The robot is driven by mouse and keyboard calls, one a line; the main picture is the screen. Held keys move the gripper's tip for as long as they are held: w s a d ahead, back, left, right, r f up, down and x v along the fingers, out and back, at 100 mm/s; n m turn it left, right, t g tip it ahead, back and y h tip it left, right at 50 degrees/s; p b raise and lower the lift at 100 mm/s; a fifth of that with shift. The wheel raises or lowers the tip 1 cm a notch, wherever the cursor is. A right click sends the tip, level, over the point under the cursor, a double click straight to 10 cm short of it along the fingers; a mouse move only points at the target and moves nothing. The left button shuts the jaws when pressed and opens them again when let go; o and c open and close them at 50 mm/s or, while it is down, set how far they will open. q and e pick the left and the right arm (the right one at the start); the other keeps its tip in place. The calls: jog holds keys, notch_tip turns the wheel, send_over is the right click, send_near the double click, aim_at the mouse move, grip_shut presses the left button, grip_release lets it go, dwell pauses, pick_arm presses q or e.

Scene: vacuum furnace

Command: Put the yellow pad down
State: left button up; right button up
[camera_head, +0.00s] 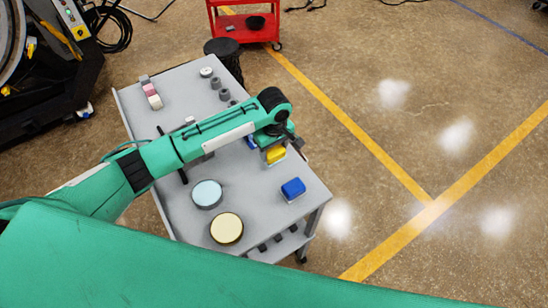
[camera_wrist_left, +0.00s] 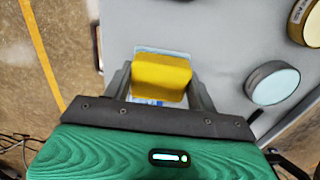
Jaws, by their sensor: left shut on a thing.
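The yellow pad (camera_wrist_left: 160,75) is between the two dark fingers of my left gripper (camera_wrist_left: 160,88), which is shut on it. In the head view the yellow pad (camera_head: 275,154) shows below my left gripper (camera_head: 272,146), over the right edge area of the grey cart top (camera_head: 240,190). A pale blue-white layer shows at the pad's edge in the wrist view. I cannot tell whether the pad touches the cart top. My right gripper is not in view.
A blue pad (camera_head: 293,189) lies near the cart's front right corner. A light-blue disc (camera_head: 207,194) and a cream disc (camera_head: 227,229) lie to its left. Small grey cylinders (camera_head: 219,89) and pink-white blocks (camera_head: 152,94) sit at the back. A red cart (camera_head: 245,22) stands beyond.

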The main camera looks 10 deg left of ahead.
aim_at(274, 167)
pick_arm(q)
notch_tip(274, 167, down, 3)
jog(key=shift+r, duration=0.15)
notch_tip(274, 167, down, 2)
jog(key=shift+f+p, duration=0.25)
jog(key=shift+p, duration=0.9)
jog(key=shift+f, duration=0.35)
jog(key=o, duration=1.1)
